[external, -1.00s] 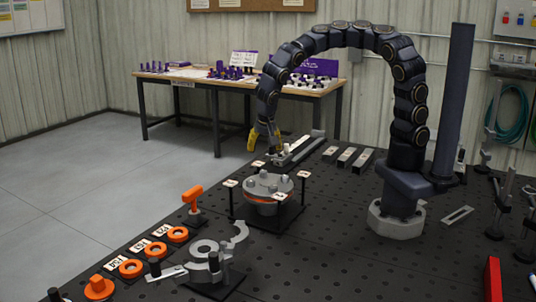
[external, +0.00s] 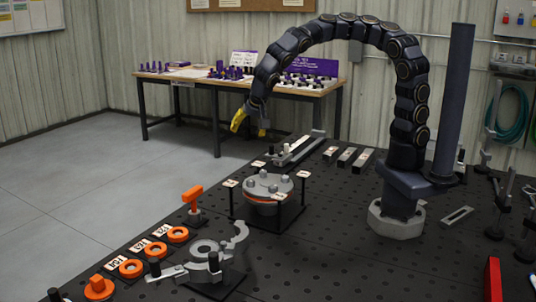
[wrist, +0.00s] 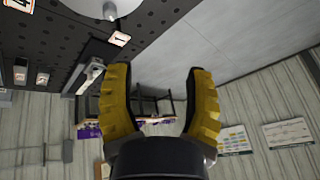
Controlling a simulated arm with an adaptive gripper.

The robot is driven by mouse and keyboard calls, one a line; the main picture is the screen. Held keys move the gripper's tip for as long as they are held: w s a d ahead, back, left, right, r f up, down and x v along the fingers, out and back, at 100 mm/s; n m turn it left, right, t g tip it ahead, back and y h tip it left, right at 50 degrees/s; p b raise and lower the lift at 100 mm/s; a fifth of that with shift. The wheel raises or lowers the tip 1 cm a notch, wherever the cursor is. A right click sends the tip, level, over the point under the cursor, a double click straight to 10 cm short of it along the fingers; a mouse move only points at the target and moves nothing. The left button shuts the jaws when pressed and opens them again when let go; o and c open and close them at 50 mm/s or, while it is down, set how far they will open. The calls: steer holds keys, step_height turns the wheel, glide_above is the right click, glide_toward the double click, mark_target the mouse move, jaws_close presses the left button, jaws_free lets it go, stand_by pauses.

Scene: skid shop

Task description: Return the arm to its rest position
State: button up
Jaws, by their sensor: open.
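My arm (external: 345,25) arches from its base on the black perforated table up and over to the left. My gripper (external: 248,124) hangs at the arm's end, above and past the table's far left edge. In the wrist view my gripper (wrist: 148,75) shows two yellow fingers spread apart with nothing between them. The gripper touches nothing that I can see.
A grey flanged fixture (external: 268,185) with numbered tags stands below. Grey rails (external: 296,150), a clamp (external: 208,262), orange rings (external: 178,235) and an orange handle (external: 192,196) are on the black table (external: 330,260). A workbench (external: 300,92) stands behind. A dark column (external: 455,100) rises beside my base.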

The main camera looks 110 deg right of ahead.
steer(key=w+a+r+n+t+y, duration=0.25)
steer(key=w+a+r+t, duration=0.3)
steer(key=r, duration=0.45)
steer(key=w+a+r+n+t+y, duration=0.1)
steer(key=w+a+r+n+t, duration=0.2)
steer(key=w+a+r+t, duration=0.5)
steer(key=s+a+r+n+g+y, duration=0.3)
steer(key=s+a+r+n+y, duration=0.2)
steer(key=s+a+n+y, duration=0.45)
steer(key=s+a+f+n+g+h, duration=0.1)
steer(key=s+a+f+n+g, duration=0.3)
steer(key=s, duration=0.3)
steer(key=s+a+f+n+g+h, duration=0.1)
steer(key=s+f+g, duration=0.2)
steer(key=s+f, duration=0.35)
steer(key=s+d+f+g+h, duration=0.3)
steer(key=s+d, duration=0.2)
steer(key=s, duration=0.3)
steer(key=s+d+f+g+h, duration=0.3)
steer(key=s+d, duration=0.3)
steer(key=s, duration=0.3)
steer(key=shift+s+f+g, duration=0.15)
steer(key=shift+s+g, duration=0.1)
steer(key=shift+g, duration=0.4)
